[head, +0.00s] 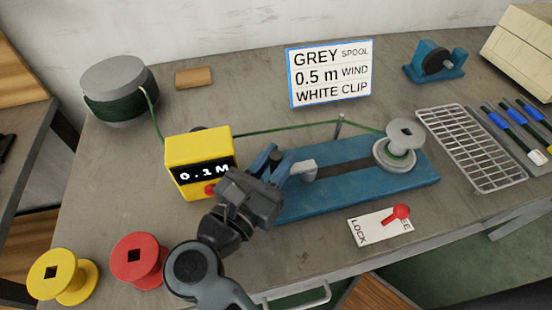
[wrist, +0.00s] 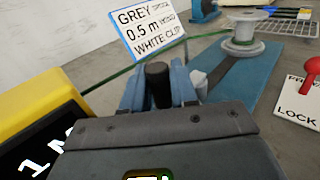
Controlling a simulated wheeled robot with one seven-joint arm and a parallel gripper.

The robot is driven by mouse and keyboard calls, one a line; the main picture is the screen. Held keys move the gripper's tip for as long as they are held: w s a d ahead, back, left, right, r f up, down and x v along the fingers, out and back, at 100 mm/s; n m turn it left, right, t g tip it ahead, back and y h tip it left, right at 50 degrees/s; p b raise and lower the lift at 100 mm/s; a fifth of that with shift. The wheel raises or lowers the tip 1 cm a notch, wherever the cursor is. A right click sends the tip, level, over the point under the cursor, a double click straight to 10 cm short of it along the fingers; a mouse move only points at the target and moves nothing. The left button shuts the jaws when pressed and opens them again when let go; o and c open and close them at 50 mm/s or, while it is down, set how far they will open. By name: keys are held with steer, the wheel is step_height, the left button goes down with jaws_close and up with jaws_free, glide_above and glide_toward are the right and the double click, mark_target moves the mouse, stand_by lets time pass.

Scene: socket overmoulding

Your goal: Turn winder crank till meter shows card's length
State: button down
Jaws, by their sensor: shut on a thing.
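The card (head: 331,73) stands at the back and reads "GREY SPOOL, 0.5 m WIND, WHITE CLIP". The yellow meter (head: 197,150) shows 0.1 M; part of it also shows in the wrist view (wrist: 30,110). The blue winder (head: 345,185) carries the grey spool (head: 405,132) at its right end. A green cord runs from the meter over a guide post to this spool. My gripper (head: 277,160) is shut on the black crank knob (wrist: 158,84), which stands upright between the blue fingers in the wrist view. The gripper hides much of the crank.
A supply reel (head: 115,76) of green cord stands at the back left. Yellow (head: 60,275) and red (head: 138,258) spools lie at the front left. A lock plate with a red lever (head: 397,213) is in front of the winder. A wire rack (head: 465,145) is on the right.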

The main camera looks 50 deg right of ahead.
steer(key=c, duration=1)
jaws_free()
steer(key=a, duration=0.2)
steer(key=s+a+b, duration=0.1)
steer(key=a, duration=0.4)
steer(key=shift+s+a, duration=0.25)
steer(key=shift+a, duration=0.05)
